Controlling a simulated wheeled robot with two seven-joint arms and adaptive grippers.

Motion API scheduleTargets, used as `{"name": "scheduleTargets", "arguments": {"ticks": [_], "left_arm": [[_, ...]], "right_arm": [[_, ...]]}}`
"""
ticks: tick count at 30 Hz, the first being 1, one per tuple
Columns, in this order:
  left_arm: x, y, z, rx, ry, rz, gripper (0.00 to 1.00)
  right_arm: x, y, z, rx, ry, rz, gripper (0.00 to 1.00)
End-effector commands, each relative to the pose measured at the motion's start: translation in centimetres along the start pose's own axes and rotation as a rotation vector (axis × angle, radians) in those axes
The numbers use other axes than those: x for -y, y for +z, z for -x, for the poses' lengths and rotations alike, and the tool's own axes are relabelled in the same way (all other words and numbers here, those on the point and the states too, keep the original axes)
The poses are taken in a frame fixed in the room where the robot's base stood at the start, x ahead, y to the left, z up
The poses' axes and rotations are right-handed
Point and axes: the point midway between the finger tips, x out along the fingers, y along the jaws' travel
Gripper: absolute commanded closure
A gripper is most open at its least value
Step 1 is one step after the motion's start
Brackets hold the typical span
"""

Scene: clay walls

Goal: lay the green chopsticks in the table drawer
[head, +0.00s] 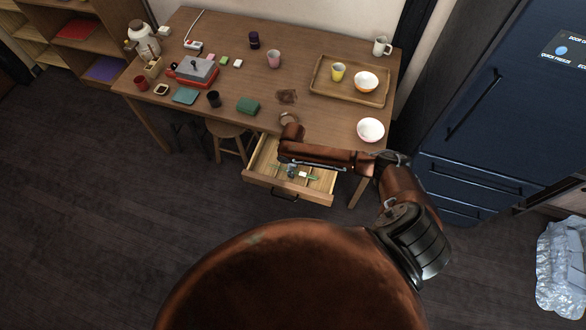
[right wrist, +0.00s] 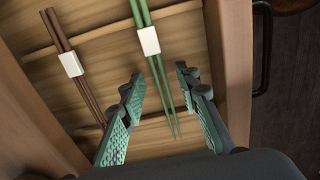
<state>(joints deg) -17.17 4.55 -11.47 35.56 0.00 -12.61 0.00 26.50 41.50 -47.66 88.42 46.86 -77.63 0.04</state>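The table drawer (head: 262,183) is pulled open under the table's front edge. The green chopsticks (right wrist: 153,58), a pair with a white band, are inside it, lying across the wooden slats. They also show in the head view (head: 313,178), partly hidden by my right arm. My right gripper (right wrist: 160,80) is open over the drawer, with one finger on each side of the green chopsticks and a gap to both. A brown pair (right wrist: 83,80) with a white band lies to their left. My left gripper is not in view.
The table (head: 225,83) carries a tray (head: 325,88) with a yellow cup and a bowl, a white bowl (head: 370,130), and several small items on its left. A stool (head: 229,131) stands left of the drawer. A blue fridge (head: 495,120) stands at the right.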

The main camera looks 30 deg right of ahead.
Motion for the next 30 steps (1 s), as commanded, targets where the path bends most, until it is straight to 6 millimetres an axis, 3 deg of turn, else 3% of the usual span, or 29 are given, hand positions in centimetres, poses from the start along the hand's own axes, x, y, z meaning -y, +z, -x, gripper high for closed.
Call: {"name": "scheduleTargets", "arguments": {"ticks": [8, 21, 30], "left_arm": [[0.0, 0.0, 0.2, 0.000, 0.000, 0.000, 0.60], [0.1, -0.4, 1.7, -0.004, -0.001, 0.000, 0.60], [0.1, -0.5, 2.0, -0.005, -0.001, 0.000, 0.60]], "right_arm": [[0.0, -0.1, 1.0, -0.003, 0.000, 0.000, 0.70], [-0.1, -0.1, 9.6, -0.003, 0.002, 0.002, 0.70], [0.0, 0.0, 12.2, -0.001, 0.000, 0.000, 0.70]]}}
